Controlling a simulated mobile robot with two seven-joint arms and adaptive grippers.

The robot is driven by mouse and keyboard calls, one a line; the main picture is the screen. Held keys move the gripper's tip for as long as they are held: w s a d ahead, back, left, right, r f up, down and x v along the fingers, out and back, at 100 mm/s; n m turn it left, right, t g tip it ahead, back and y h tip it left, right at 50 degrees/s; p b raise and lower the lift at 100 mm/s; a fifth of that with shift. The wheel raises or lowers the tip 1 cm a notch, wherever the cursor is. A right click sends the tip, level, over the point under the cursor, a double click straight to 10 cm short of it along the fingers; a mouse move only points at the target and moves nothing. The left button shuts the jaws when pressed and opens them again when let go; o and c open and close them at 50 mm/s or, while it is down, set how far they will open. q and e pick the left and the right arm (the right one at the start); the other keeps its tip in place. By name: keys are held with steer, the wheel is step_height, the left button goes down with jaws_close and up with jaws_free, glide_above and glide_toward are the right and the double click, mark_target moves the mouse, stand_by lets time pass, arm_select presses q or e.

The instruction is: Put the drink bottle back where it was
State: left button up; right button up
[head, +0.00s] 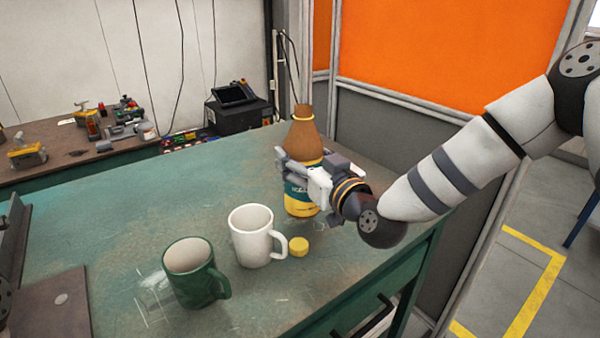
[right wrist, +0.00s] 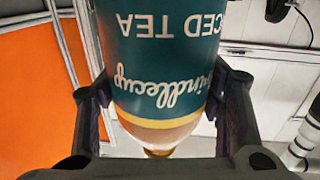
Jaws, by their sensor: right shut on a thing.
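The drink bottle (head: 303,140) has a brown upper part, a yellow neck ring, and a dark teal and yellow label. It stands upright at the right side of the green worktable. My right gripper (head: 298,168) is shut around its middle, coming from the right. In the right wrist view the bottle (right wrist: 165,70) fills the space between the fingers, its "ICED TEA" label upside down. Whether its base touches the table I cannot tell. A small yellow cap (head: 299,246) lies on the table in front of the bottle. My left gripper is not in view.
A white mug (head: 252,238) stands left of the cap, and a green mug (head: 192,275) is nearer the front. The green table (head: 130,215) is clear left of the bottle. A grey and orange partition (head: 440,50) stands behind. A dark plate (head: 50,305) is at front left.

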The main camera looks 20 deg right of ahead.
steer(key=f, duration=0.3)
steer(key=shift+w+f+b, duration=0.35)
steer(key=shift+f+b, duration=0.05)
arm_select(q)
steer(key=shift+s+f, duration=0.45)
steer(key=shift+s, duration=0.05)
arm_select(e)
steer(key=shift+r, duration=0.15)
steer(key=o, duration=1.6)
